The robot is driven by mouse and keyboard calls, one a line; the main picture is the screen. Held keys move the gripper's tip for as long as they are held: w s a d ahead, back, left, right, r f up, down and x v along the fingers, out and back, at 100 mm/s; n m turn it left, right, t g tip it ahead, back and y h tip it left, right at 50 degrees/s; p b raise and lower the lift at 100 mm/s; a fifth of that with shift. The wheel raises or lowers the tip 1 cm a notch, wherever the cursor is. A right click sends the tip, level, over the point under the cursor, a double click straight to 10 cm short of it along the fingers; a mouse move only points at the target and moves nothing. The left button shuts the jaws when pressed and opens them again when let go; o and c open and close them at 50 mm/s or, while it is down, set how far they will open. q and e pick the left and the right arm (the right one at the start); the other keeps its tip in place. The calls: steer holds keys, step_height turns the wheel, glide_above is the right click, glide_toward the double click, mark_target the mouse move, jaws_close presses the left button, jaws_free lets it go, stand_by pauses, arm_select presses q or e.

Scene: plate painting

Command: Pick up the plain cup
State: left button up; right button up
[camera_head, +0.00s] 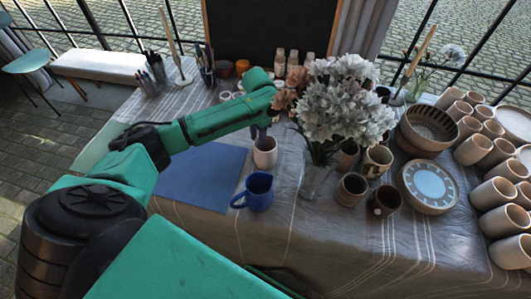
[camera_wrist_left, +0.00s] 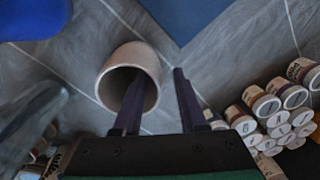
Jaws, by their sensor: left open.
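The plain cup (camera_head: 265,154) is pale beige and stands upright on the cloth-covered table, at the right edge of the blue mat. My left gripper (camera_head: 260,133) points down at its rim from above. In the left wrist view the plain cup (camera_wrist_left: 106,84) shows its open mouth. There my left gripper (camera_wrist_left: 160,74) is open, one finger reaching over or into the mouth and the other outside the cup's right side. The cup wall lies between the fingers; I cannot tell whether they touch it. My right gripper is not in view.
A blue mug (camera_head: 258,192) stands just in front of the cup. The blue mat (camera_head: 200,178) lies to the left, bare. A glass vase of white flowers (camera_head: 345,105) stands close on the right. Paint jars (camera_wrist_left: 265,105) are near the fingers. Several mugs and a bowl (camera_head: 428,128) fill the right side.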

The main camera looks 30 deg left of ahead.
arm_select(q)
step_height(320, 180, down, 4)
steer(key=shift+w+r, duration=0.1)
steer(key=shift+r, duration=0.05)
jaws_close()
stand_by(1.3)
